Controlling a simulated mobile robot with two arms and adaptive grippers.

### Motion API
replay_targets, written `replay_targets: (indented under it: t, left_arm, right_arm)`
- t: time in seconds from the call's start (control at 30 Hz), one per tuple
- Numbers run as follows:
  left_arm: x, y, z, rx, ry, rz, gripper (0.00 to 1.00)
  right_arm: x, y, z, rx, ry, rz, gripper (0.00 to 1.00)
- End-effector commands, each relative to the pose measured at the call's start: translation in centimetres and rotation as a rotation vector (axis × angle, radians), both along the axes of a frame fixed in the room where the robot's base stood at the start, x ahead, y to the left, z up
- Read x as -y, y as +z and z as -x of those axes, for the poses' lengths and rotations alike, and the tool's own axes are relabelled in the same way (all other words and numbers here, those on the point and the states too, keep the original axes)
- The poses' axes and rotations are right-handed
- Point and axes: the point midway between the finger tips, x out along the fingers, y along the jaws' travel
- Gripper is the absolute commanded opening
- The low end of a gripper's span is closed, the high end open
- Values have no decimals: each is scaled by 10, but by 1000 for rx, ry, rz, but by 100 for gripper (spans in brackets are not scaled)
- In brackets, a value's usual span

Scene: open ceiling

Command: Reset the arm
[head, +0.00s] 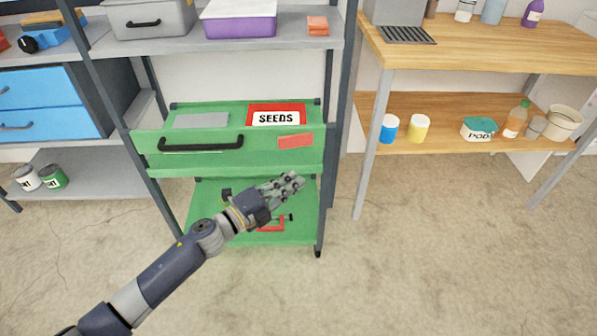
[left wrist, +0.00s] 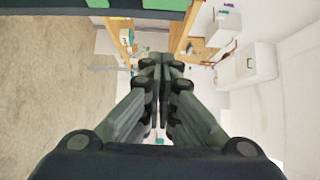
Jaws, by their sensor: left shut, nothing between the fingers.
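My left arm reaches in from the lower left in the head view, and my left gripper (head: 289,184) is in front of the green drawer unit (head: 190,215). The gripper is shut and empty; its fingers meet in the left wrist view (left wrist: 160,68). The green drawer (head: 230,155) above it stands pulled out, with a dark handle on its front. Inside lie a red box marked SEEDS (head: 276,117) and a grey flat item (head: 201,121). The gripper appears apart from the drawer front. My right gripper is not in view.
A red item (head: 270,224) lies on the green lower shelf, partly hidden behind my gripper. A wooden table (head: 480,50) with a lower shelf of bottles and tubs stands at the right. Blue drawers (head: 40,105) and cans are at the left. The concrete floor (head: 420,270) is clear.

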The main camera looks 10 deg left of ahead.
Motion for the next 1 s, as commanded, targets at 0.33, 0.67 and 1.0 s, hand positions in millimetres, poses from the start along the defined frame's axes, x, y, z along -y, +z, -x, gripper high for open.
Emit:
replay_targets:
  t: [0.33,0.67,1.0]
  left_arm:
    - [-3,1,7,2,0,-1,0]
    - [-3,0,7,1,1,1,0]
    - [-33,1,18,-194,322,288,0]
  right_arm:
    - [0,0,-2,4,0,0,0]
    - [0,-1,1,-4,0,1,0]
    - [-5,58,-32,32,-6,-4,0]
